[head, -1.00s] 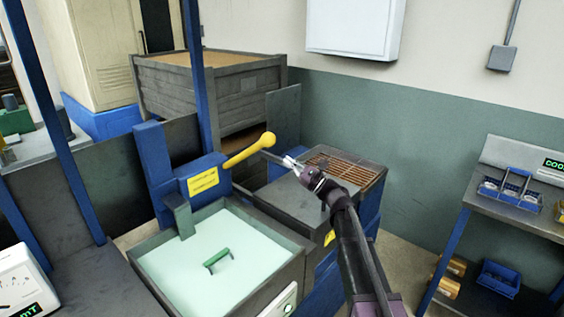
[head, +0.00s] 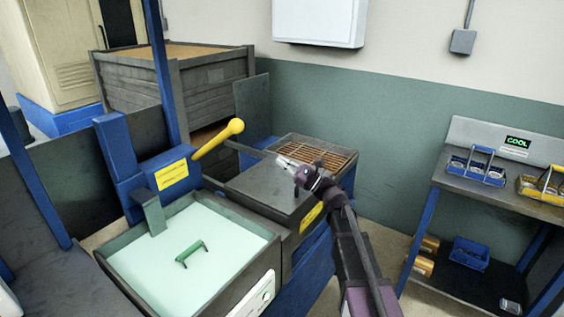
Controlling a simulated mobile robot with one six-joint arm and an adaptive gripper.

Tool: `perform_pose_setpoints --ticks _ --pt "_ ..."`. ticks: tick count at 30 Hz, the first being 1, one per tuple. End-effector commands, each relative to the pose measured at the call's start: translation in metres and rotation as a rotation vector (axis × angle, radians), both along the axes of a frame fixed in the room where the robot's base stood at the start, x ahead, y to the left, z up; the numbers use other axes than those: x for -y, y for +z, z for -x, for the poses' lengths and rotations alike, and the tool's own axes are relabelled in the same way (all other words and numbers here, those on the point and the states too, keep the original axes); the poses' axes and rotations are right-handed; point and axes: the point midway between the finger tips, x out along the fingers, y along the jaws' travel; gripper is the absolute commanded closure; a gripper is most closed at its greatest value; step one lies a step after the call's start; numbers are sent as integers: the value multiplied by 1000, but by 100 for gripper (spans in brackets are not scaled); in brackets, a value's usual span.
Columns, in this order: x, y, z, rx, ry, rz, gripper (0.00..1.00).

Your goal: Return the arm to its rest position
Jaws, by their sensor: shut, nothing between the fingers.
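My gripper (head: 283,161) is at the centre of the head view, at the end of my dark purple and grey arm. Its fingers look shut and empty, above the dark box (head: 262,195) with a brown slatted grate (head: 322,153). A thin dark bar (head: 248,150) shows just left of the fingertips; I cannot tell whether they touch. The yellow lever (head: 217,139) on the blue machine is further left, apart from my gripper.
A tray of pale liquid with a green handle (head: 189,251) stands at the front left. Floor shows between the box and shelves.

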Motion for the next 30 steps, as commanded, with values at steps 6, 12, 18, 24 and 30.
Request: perform_pose_setpoints --ticks 6,12,18,24,30 --pt "-2 -3 5 18 -3 36 100" --pt "-9 -17 22 94 -9 191 100" --pt "-14 -45 50 227 0 449 100" --pt "-9 -79 80 371 43 724 100" --pt "8 -113 108 510 119 988 100"
